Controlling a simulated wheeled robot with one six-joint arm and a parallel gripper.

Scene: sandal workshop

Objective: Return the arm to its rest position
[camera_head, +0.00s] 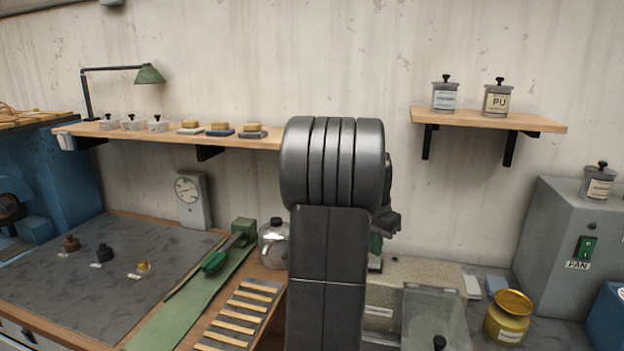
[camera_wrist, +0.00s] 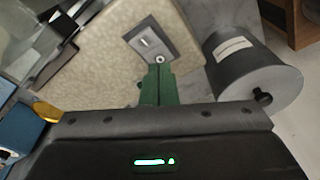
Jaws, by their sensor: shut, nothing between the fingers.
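My arm (camera_head: 328,250) stands upright in the middle of the head view, its dark rounded joint high in front of the wall. My gripper is mostly hidden behind the arm in that view. In the wrist view my gripper (camera_wrist: 158,70) shows as green fingers close together, shut and empty, pointing over a beige speckled surface (camera_wrist: 95,60). A small grey plate (camera_wrist: 150,38) with a slot lies just beyond the fingertips. I cannot tell whether they touch it.
A wall shelf (camera_head: 110,131) runs at left and another (camera_head: 485,119) at right. The workbench (camera_head: 90,285) lies below at left. A yellow pot (camera_head: 508,318) and grey fan cabinet (camera_head: 560,230) are at right.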

